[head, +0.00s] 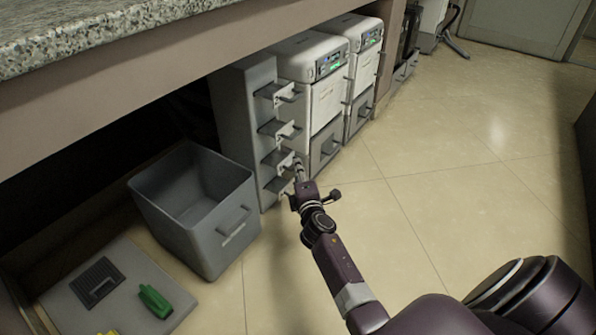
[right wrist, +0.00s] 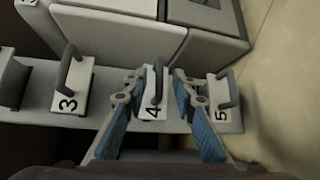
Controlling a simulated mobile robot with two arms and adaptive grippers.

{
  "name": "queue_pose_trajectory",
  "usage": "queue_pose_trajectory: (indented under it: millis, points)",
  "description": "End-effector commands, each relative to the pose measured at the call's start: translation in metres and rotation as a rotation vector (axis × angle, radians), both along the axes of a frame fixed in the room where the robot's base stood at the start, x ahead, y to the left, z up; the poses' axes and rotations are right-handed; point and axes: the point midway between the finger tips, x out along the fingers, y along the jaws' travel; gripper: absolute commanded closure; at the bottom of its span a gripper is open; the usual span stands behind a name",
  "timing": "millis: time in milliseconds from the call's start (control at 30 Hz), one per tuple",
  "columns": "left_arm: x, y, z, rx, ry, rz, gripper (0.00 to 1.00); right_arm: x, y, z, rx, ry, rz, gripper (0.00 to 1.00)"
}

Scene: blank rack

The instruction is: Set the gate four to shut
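The grey rack (head: 240,115) stands under the counter, with a column of gates with dark handles on its front. In the right wrist view, gate four (right wrist: 152,112) is a white plate marked 4 with a dark bar handle (right wrist: 157,84). My right gripper (right wrist: 157,78) is open, with one finger on each side of that handle; I cannot tell whether either finger touches it. In the head view the right gripper (head: 298,164) reaches the lower gates and partly hides them. My left gripper is not in view.
Gate three (right wrist: 72,86) and gate five (right wrist: 221,90) flank gate four closely. White machines (head: 312,60) stand right of the rack. An open grey bin (head: 190,225) is on the floor at left, near a grey board (head: 105,290) with a green object (head: 154,301). The floor at right is clear.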

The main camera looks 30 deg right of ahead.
Motion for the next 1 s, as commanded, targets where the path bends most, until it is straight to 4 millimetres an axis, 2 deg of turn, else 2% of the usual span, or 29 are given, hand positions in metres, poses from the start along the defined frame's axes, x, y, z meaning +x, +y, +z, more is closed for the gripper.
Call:
queue_pose_trajectory:
  millis: [133,433,667,1000]
  points:
    - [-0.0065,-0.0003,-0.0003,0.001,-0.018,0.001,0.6,0.0114,-0.0049,-0.0023,-0.001,-0.001,0.0,0.75]
    - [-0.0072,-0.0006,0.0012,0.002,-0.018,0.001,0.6,0.0136,-0.0059,-0.0018,0.0,0.0,0.0,0.75]
    - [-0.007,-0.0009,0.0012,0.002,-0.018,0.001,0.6,0.0134,-0.0057,-0.0019,0.0,0.0,0.0,0.99]
    - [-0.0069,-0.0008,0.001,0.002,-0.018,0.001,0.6,0.0132,-0.0055,-0.0022,0.0,0.001,0.0,1.0]
